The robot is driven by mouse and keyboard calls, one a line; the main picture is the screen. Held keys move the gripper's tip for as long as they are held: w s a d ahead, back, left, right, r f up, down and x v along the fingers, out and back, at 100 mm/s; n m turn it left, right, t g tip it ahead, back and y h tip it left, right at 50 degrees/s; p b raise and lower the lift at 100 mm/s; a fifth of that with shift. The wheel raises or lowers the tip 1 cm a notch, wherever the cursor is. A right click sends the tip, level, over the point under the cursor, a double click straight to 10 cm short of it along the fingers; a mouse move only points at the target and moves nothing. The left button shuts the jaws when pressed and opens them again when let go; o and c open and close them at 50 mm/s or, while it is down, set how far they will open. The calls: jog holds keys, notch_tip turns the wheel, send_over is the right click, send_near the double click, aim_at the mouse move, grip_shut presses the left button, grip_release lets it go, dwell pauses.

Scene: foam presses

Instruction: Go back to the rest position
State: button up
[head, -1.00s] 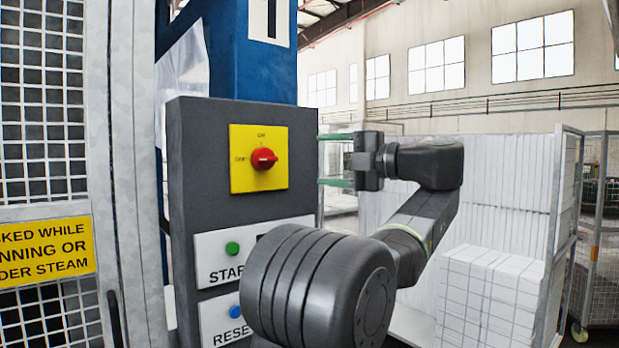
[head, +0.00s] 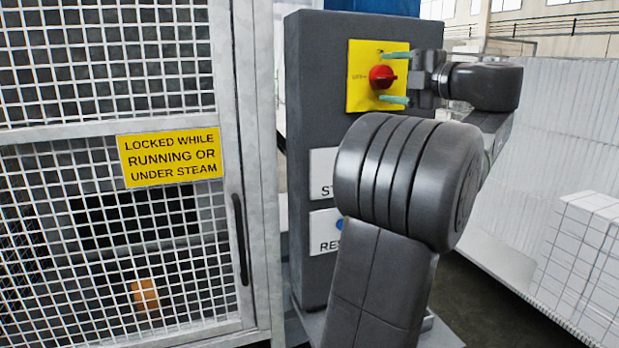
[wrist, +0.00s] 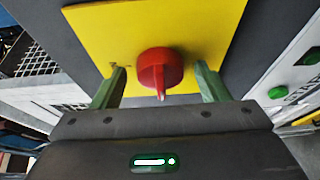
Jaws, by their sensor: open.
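My gripper (head: 394,77) is in front of the yellow switch plate (head: 362,62) on the grey control box (head: 310,105), with its fingers spread. The red rotary knob (head: 382,77) lies between the two greenish fingers in the head view. In the wrist view my gripper (wrist: 160,88) is open, with one finger on each side of the red knob (wrist: 159,70). Neither finger visibly touches the knob. The yellow plate (wrist: 205,25) fills the area behind it.
A mesh guard door (head: 120,60) with a yellow warning sign (head: 170,157) and a dark handle (head: 241,238) stands left. Start and reset labels (head: 325,230) sit below the switch, partly hidden by my arm. White foam block stacks (head: 585,255) stand at right.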

jog(key=shift+d, duration=0.1)
dwell(0.3)
